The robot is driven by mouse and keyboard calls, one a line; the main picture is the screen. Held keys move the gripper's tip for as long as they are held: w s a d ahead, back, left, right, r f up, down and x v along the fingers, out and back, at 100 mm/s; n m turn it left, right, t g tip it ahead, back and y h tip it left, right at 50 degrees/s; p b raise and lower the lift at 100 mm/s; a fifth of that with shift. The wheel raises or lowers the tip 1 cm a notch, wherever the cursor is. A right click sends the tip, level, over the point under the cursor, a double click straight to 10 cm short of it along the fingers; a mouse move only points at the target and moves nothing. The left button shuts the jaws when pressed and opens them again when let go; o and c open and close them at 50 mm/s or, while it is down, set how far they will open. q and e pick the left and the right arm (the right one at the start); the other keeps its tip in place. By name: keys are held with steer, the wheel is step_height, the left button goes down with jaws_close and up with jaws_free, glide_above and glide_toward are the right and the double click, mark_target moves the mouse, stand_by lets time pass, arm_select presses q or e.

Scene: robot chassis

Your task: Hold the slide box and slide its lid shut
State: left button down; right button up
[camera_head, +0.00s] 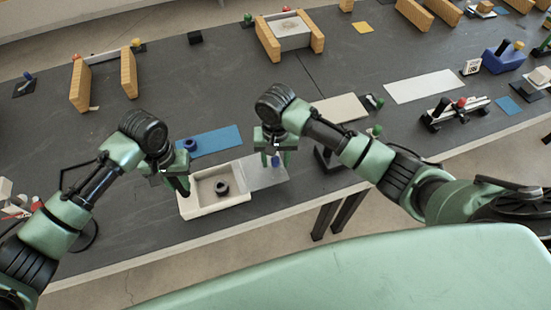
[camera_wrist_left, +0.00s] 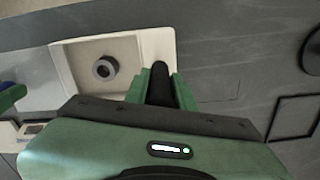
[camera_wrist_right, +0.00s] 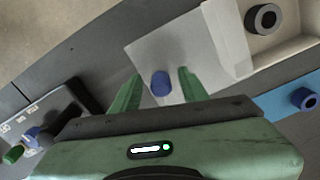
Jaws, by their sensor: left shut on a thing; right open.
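The slide box (camera_head: 212,206) is an off-white tray near the table's front edge, with a dark ring (camera_head: 221,188) inside its open compartment. Its pale grey lid (camera_head: 262,178) sticks out to the right and has a blue knob (camera_head: 275,161). My left gripper (camera_head: 178,183) is shut on a black handle (camera_wrist_left: 160,83) at the box's left end. My right gripper (camera_head: 275,148) is open above the lid. In the right wrist view, the blue knob (camera_wrist_right: 160,84) stands between its spread fingers, and contact is not visible.
A blue mat (camera_head: 210,140) with a dark blue ring lies behind the box. A dark stand (camera_head: 327,160) with a green knob is just right of the lid. Wooden blocks (camera_head: 128,73) and other fixtures stand farther back. The table's front edge is close.

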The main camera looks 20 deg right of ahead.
steer(key=shift+f, duration=0.15)
jaws_close()
stand_by(1.4)
